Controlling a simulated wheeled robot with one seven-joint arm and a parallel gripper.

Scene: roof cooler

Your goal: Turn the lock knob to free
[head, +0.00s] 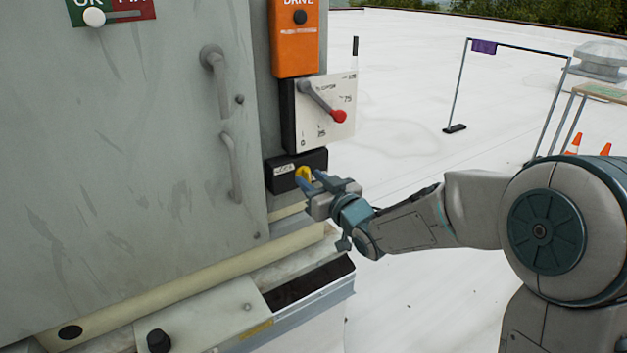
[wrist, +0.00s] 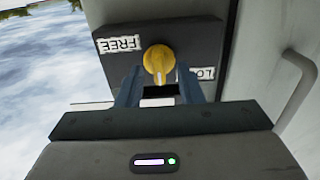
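The yellow lock knob (head: 303,173) sits on a black box low on the cabinet's right side. In the wrist view the knob (wrist: 158,63) is near the centre, with a FREE label (wrist: 119,44) upside down to its left and a partly hidden label starting "LO" (wrist: 200,74) to its right. My gripper (head: 311,182) is right at the box, pointing at the knob. In the wrist view its two blue fingers (wrist: 158,86) are apart, one on each side of the knob's lower part. I cannot tell whether they touch it. Which label the knob points at is unclear.
Above the black box (head: 285,178) is a white dial plate with a red-tipped lever (head: 325,103), then an orange DRIVE box (head: 295,45). Door handles (head: 231,165) stick out to the left. A metal ledge (head: 300,295) runs below.

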